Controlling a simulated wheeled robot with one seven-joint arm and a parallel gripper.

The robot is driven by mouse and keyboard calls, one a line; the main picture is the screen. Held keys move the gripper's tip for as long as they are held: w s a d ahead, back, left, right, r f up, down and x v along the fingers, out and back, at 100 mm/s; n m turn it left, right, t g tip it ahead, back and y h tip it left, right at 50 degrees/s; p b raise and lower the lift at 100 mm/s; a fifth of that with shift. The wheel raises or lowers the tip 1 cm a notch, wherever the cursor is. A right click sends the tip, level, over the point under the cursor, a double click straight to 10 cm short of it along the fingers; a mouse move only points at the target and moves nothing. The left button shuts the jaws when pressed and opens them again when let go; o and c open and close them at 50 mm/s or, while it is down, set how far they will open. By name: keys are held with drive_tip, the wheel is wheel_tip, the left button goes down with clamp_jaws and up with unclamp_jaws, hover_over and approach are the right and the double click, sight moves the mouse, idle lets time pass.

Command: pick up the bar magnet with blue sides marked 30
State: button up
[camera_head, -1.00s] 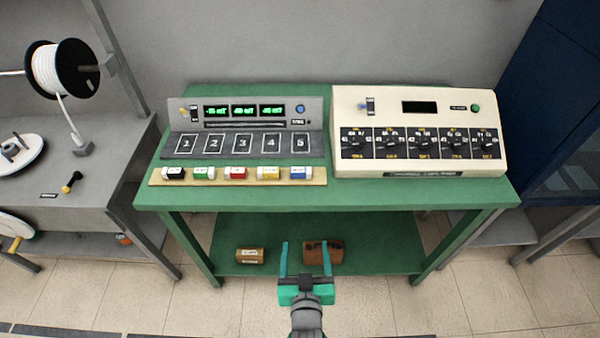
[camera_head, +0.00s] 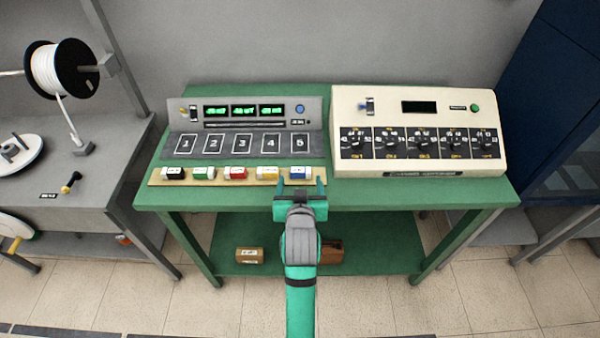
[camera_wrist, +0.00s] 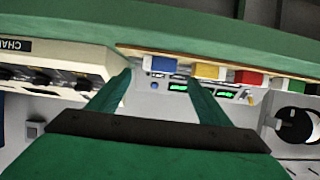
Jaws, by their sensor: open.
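The bar magnet with blue sides (camera_head: 301,172) lies at the right end of a wooden strip on the green table. Its white top carries a label too small to read. My gripper (camera_head: 301,184) is open and empty just in front of it, with one finger toward each side. In the wrist view, which looks upside down, the blue magnet (camera_wrist: 164,64) shows between the two fingertips of my gripper (camera_wrist: 162,80), a little beyond them. I cannot tell the exact gap.
Yellow (camera_head: 268,173), red (camera_head: 235,173), green (camera_head: 204,173) and black (camera_head: 173,173) magnets lie along the wooden strip (camera_head: 218,182). A grey console (camera_head: 243,125) with numbered slots stands behind. A cream decade box (camera_head: 420,130) stands close on the right.

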sight(301, 173)
drive_tip(key=shift+x, duration=3.4)
drive_tip(key=shift+d, duration=0.1)
drive_tip(key=c, duration=1.2)
